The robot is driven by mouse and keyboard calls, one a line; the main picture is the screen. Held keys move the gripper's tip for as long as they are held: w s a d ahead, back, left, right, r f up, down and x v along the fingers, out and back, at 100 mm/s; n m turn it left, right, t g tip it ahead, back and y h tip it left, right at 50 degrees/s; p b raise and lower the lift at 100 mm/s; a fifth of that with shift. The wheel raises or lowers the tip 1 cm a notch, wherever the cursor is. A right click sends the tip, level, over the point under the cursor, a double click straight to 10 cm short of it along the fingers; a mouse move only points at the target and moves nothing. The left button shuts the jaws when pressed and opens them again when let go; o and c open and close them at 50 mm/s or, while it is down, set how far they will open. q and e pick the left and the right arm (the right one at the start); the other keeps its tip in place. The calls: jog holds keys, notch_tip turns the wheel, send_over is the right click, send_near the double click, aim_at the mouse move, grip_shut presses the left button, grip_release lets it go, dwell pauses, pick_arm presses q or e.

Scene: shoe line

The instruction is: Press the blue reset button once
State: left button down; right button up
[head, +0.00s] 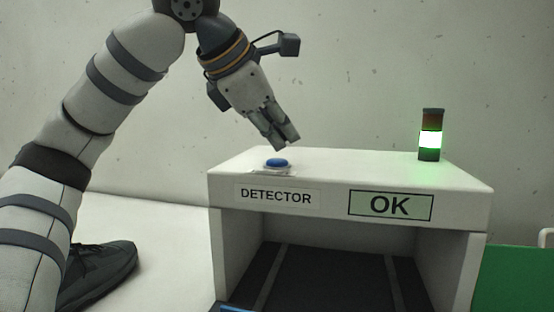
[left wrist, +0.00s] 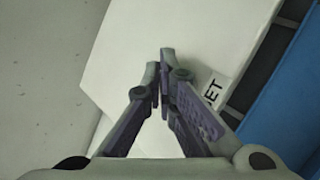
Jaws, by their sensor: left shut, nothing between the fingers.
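The blue reset button (head: 277,162) sits on a small pale base on the top of the white detector box (head: 350,165), near its front left. My left gripper (head: 287,146) is shut and empty, pointing down just above the button, with a small gap between them. In the left wrist view my left gripper (left wrist: 163,75) has its fingers together over the white top of the box (left wrist: 135,60). The button cannot be seen there; the fingers seem to hide it. Part of a label with the letters "ET" (left wrist: 212,92) shows beside the fingers. My right gripper is not in view.
A light tower (head: 430,138) on the box's right glows green. A dark belt (head: 325,280) runs through the opening below. A dark shoe (head: 100,275) lies at the left behind my arm. A green surface (head: 520,278) is at the right.

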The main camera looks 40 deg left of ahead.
pick_arm(q)
jog(key=shift+f, duration=0.15)
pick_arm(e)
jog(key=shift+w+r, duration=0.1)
pick_arm(q)
jog(key=shift+f, duration=0.25)
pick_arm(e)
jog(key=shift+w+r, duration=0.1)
pick_arm(q)
jog(key=shift+f, duration=0.6)
dwell(0.9)
jog(key=shift+r+p, duration=1)
jog(key=shift+r, duration=0.15)
jog(key=shift+f, duration=0.15)
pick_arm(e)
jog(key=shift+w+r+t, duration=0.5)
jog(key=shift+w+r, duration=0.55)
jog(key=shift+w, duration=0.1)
